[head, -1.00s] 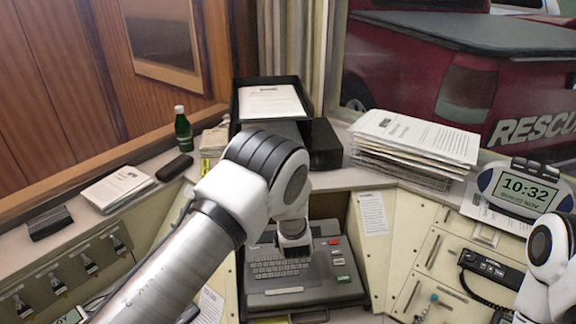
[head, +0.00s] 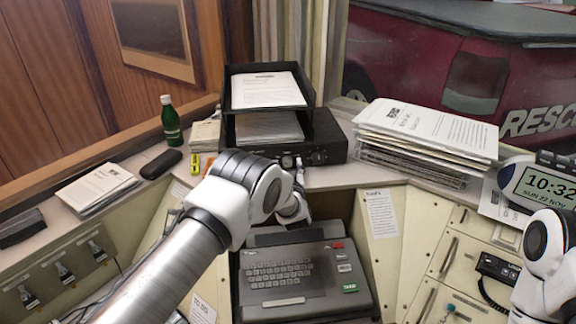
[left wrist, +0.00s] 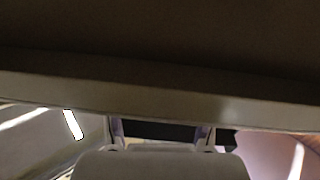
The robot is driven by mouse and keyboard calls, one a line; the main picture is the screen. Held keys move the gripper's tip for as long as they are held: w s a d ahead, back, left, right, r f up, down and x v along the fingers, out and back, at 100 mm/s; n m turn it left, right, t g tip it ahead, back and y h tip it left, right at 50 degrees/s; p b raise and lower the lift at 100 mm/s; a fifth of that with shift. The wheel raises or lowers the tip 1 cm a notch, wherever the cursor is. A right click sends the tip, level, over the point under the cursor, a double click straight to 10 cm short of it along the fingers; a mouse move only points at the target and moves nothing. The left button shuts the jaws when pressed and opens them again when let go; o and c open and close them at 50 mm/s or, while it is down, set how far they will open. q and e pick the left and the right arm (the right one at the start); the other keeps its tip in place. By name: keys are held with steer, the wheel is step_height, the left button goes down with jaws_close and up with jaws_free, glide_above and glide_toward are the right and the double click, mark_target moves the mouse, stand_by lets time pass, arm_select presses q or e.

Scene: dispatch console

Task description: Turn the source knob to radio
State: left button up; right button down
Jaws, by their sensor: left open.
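A black box-shaped unit (head: 331,142) stands on the ledge behind the keyboard console, partly under and beside the paper tray. Its dark front carries small controls. I cannot read their labels or tell which one is the source knob. My left arm reaches in front of it, and its wrist hides the left part of the front. My left gripper (left wrist: 160,132) shows at the bottom of the left wrist view, its two fingertips apart with nothing visible between them. A pale ledge edge crosses that view just above the fingertips. My right arm is at the right edge; its gripper is out of view.
A grey keyboard console (head: 302,281) sits below my left wrist.

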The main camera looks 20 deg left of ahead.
arm_select(q)
steer(key=shift+s+d+r, duration=0.1)
steer(key=shift+s+r, duration=0.05)
steer(key=shift+s, duration=0.1)
steer(key=c, duration=0.4)
jaws_close()
